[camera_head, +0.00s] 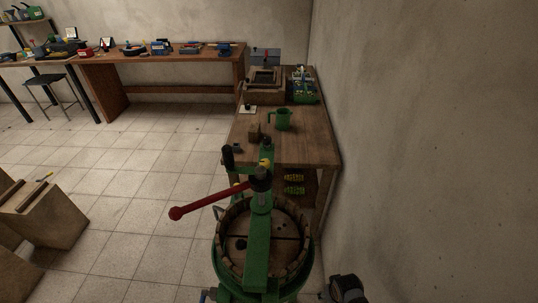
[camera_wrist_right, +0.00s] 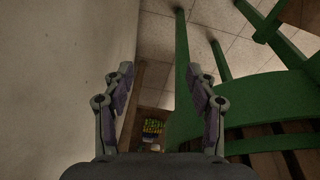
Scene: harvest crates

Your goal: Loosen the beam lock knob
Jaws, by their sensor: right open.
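A green fruit press with a wooden slatted basket (camera_head: 302,247) stands at the bottom centre of the head view. Its green beam (camera_head: 257,245) crosses the basket top, with a central screw and a red-handled lever (camera_head: 205,203) pointing left. A black knob (camera_head: 228,156) stands at the far end of the beam, and a small yellow part (camera_head: 265,163) is beside it; I cannot tell for certain which is the lock knob. My right gripper (camera_wrist_right: 160,103) is open and empty in the right wrist view, beside the press's green leg (camera_wrist_right: 183,65). My left gripper is not in view.
A wooden table (camera_head: 310,148) behind the press holds a green mug (camera_head: 283,119), a wooden block (camera_head: 255,131) and a crate-like box (camera_head: 264,88). A bare wall (camera_head: 430,130) runs close along the right.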

